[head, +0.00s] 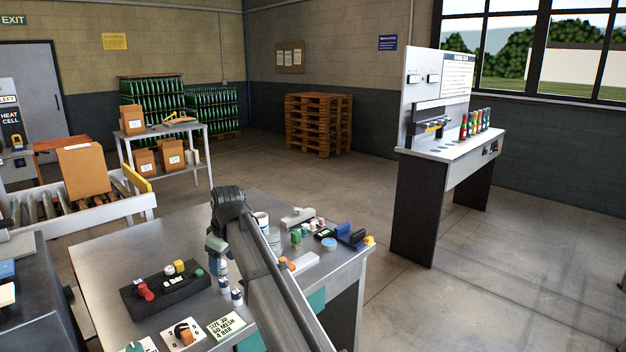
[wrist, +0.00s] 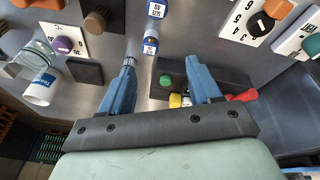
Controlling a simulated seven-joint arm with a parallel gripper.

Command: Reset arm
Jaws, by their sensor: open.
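My gripper (wrist: 162,72) is open in the wrist view. Its two blue fingers are well apart and nothing is held between them. It points down over the metal bench (head: 110,250). A black control box (head: 150,303) with red, yellow, white and green parts lies below; in the wrist view it (wrist: 166,78) is partly hidden by the right finger. Two small blue-and-white labelled pieces (wrist: 150,46) (wrist: 155,10) sit on the bench beyond the fingertips. In the head view my arm hides much of the gripper and part of the bench.
Knob cards (head: 184,333), a blue device (head: 350,236) and several small parts crowd the bench. A separate station (head: 445,150) stands right, with clear floor between.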

